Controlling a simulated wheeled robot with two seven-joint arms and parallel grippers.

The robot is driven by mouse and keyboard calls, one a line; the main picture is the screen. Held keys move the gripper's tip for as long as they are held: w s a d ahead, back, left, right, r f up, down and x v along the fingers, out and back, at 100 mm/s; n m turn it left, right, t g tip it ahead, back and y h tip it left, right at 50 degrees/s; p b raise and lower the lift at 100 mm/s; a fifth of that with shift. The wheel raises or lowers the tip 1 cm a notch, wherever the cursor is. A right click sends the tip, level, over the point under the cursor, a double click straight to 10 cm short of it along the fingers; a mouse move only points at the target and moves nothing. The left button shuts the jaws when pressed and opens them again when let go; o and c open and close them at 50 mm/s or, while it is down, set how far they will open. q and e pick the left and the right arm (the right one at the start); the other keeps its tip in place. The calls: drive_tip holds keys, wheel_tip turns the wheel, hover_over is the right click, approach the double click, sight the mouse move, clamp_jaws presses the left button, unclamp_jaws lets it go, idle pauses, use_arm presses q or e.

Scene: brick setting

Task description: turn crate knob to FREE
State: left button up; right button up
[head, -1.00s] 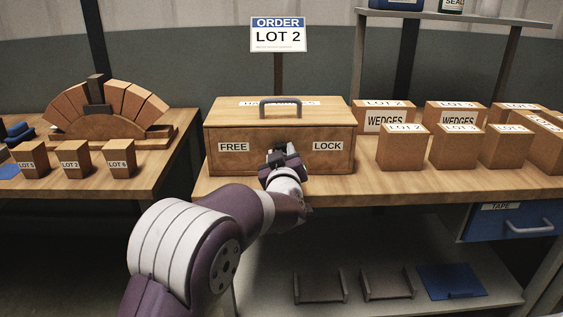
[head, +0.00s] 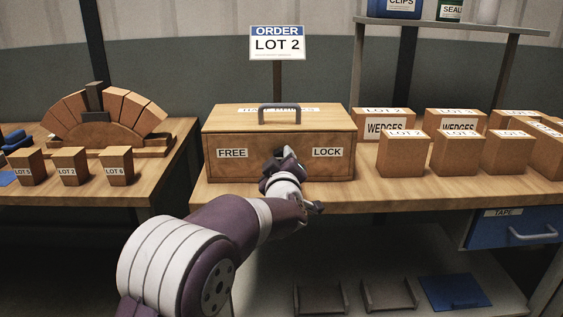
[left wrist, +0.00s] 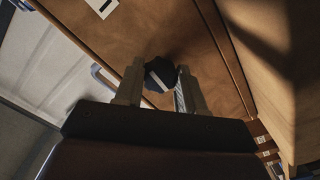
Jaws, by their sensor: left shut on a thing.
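The wooden crate (head: 225,172) stands on the bench, with a FREE label (head: 232,153) on the left of its front and a LOCK label (head: 327,152) on the right. My left gripper (head: 280,155) is at the front face between the labels and covers the knob in the head view. In the left wrist view, the dark knob (left wrist: 160,74) with a pale stripe sits between the two fingers of the left gripper (left wrist: 158,86), which is shut on it. Which label the knob points to is hard to tell. My right gripper is out of view.
A grey handle (head: 279,107) tops the crate. Several labelled boxes (head: 403,155) stand to its right. A left table holds small lot blocks (head: 70,166) and a wooden arch (head: 105,115). An ORDER LOT 2 sign (head: 277,43) stands behind the crate.

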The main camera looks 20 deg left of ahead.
use_arm(q)
drive_tip(key=o, duration=1)
drive_tip(key=shift+o, duration=0.2)
drive_tip(key=p+v, duration=0.1)
drive_tip(key=v, duration=1.1)
drive_tip(key=shift+s+p, duration=0.35)
drive_tip(key=shift+d, duration=0.1)
